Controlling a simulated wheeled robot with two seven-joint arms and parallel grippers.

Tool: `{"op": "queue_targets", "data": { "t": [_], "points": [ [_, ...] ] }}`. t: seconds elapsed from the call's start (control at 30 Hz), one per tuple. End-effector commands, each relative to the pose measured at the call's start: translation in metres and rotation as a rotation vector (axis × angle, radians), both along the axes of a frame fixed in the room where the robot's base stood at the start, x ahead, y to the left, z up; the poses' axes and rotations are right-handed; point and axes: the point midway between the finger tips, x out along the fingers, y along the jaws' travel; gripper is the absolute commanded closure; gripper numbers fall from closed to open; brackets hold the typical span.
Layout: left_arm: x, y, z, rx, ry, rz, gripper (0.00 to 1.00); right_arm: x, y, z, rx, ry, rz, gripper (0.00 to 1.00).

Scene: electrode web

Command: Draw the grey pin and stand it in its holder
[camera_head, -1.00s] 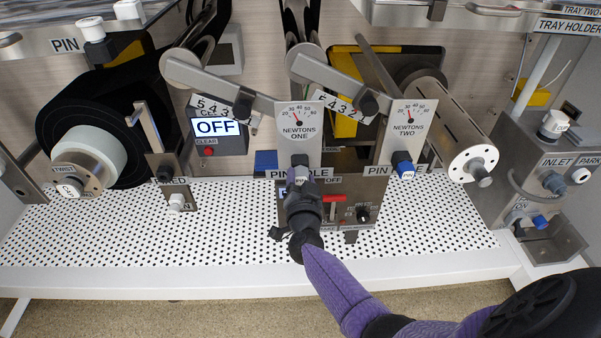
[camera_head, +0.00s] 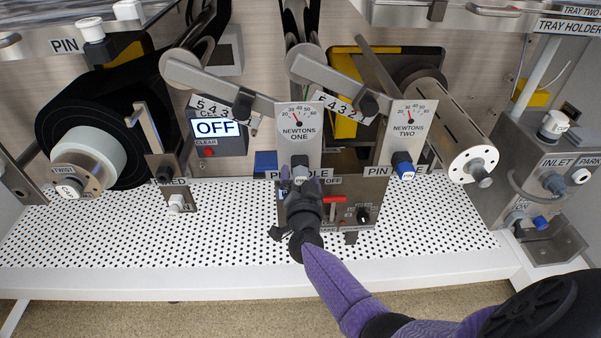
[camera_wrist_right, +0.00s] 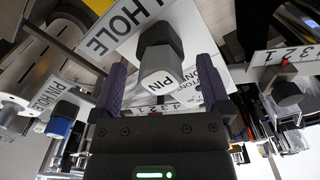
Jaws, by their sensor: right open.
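The grey pin (camera_head: 300,171) sits at the bottom of the NEWTONS ONE plate, by the PIN HOLE label. In the right wrist view its dark collar and pale grey end marked PIN (camera_wrist_right: 157,78) face the camera. My right gripper (camera_head: 302,188) is just in front of it. In the wrist view the open purple fingers (camera_wrist_right: 160,88) stand on either side of the pin, with a gap showing at each side. I cannot tell how deep they reach. The pin's shaft is hidden. I cannot make out which part is its holder. My left gripper is not in view.
A blue-ended pin (camera_head: 405,168) sits in the NEWTONS TWO plate to the right. A red lever (camera_head: 334,199) and a black knob (camera_head: 363,214) are on the panel close to my right gripper. The perforated white shelf (camera_head: 110,235) is mostly clear at the left.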

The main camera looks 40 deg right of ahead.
Motion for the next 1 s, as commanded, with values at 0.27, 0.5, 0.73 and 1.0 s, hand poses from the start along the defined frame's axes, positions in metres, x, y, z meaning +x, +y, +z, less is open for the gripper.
{"op": "queue_targets", "data": {
  "t": [0.27, 0.5, 0.73, 1.0],
  "points": [
    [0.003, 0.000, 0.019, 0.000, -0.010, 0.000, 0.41, -0.026, 0.016, 0.004, 0.000, 0.000, 0.001, 0.03],
    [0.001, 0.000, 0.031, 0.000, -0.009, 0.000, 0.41, -0.049, 0.030, 0.003, 0.001, 0.000, 0.000, 0.03],
    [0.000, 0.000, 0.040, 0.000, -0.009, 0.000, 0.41, -0.070, 0.043, 0.002, 0.001, 0.001, 0.001, 0.03],
    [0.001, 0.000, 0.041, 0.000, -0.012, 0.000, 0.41, -0.076, 0.047, 0.000, 0.000, 0.000, 0.000, 0.03]
  ]
}}
